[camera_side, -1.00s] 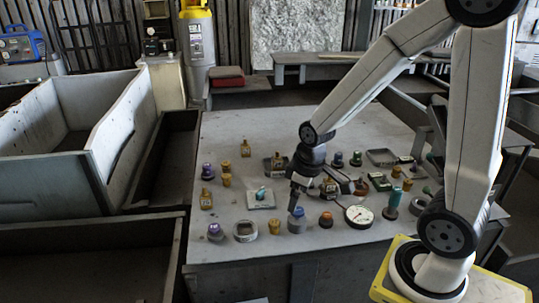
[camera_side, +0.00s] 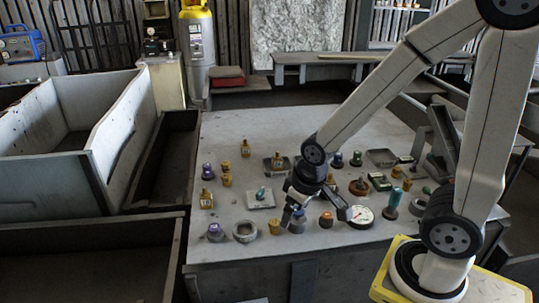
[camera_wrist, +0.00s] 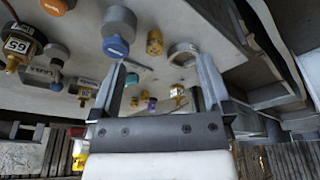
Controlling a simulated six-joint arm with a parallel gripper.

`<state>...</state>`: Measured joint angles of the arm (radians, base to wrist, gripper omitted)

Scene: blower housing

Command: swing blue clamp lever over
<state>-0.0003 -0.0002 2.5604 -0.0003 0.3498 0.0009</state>
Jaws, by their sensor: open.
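The blue clamp lever (camera_side: 298,213) sits on a round grey body near the table's front edge in the side view, partly covered by my gripper. In the wrist view its blue cap (camera_wrist: 115,46) shows just past the left fingertip, with a short grey arm (camera_wrist: 138,65) pointing right. My gripper (camera_side: 316,215) is low over the table with its fingers spread wide, one beside the blue lever and one near the dial gauge. In the wrist view the space between the fingers (camera_wrist: 160,62) holds nothing. I cannot tell whether a finger touches the lever.
Close by stand an orange-topped knob (camera_side: 326,219), a white dial gauge (camera_side: 361,216), a small tan part (camera_side: 275,226) and a grey ring (camera_side: 245,231). A teal-topped post (camera_side: 393,201) stands to the right.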

